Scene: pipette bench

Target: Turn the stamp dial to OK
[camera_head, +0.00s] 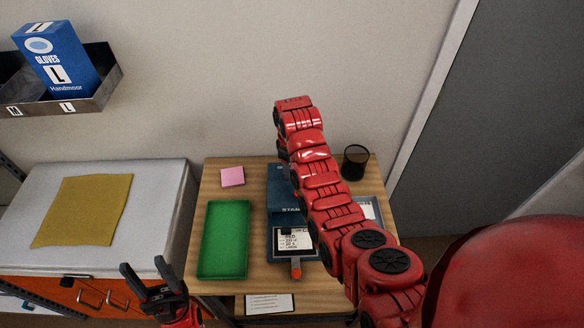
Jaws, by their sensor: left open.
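A dark blue stamp machine (280,207) with partly covered white lettering stands on the wooden table. A white printed card (296,240) lies at its front, with a small orange-red piece (296,268) below it. I cannot make out the dial or its setting; my right arm covers the machine's right side. My left gripper (148,268) is open and empty at the lower left, left of the table and apart from the machine. My right arm reaches up across the table from the lower right; its gripper does not show.
A green tray (204,239) and a pink note pad (232,177) are left of the machine. A black cup (355,162) stands at the back right. A white-topped cabinet (155,204) with a yellow cloth (84,211) is at left, below a glove box (58,62).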

